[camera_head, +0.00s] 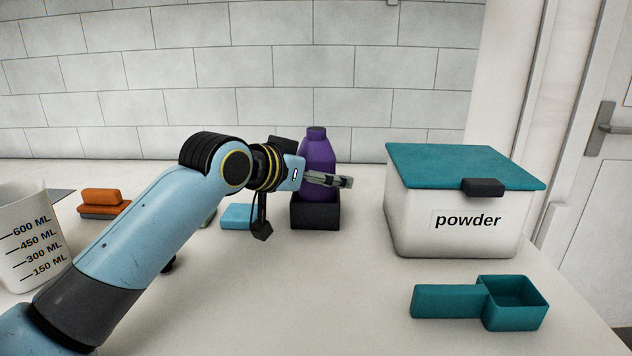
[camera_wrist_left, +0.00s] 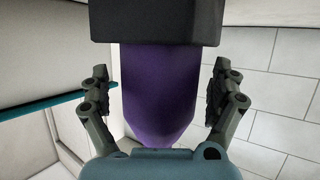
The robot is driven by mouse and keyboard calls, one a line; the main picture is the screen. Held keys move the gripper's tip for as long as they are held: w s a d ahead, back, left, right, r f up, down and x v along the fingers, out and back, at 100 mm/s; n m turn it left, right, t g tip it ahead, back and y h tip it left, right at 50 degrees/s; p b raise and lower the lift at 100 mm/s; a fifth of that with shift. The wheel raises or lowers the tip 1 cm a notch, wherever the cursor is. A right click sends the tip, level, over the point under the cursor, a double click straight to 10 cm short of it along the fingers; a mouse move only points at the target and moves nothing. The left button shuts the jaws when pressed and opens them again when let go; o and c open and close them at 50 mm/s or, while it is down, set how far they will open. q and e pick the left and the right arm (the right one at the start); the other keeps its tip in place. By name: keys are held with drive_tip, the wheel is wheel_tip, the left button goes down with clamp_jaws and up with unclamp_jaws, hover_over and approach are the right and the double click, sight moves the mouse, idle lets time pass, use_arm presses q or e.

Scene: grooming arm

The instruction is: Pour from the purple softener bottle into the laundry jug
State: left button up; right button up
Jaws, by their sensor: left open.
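The purple softener bottle (camera_head: 318,150) stands upright in a small black holder (camera_head: 316,215) near the back wall. My left gripper (camera_head: 345,182) is level with the bottle's body. In the left wrist view the bottle (camera_wrist_left: 160,95) lies between the two open fingers (camera_wrist_left: 160,97), with a visible gap on each side. The black holder (camera_wrist_left: 155,22) fills the top of that view. The laundry jug (camera_head: 30,240), white with ML marks, stands at the left edge and is partly cut off. My right gripper is in neither view.
A white powder box (camera_head: 410,215) with a teal lid stands to the right. A teal scoop (camera_head: 450,301) lies in front of it. Orange (camera_head: 102,197) and light blue (camera_head: 236,217) blocks lie at the back left. The front middle of the counter is clear.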

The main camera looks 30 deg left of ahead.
use_arm(q)
drive_tip(key=shift+c, duration=0.4)
drive_tip(key=c, duration=1.5)
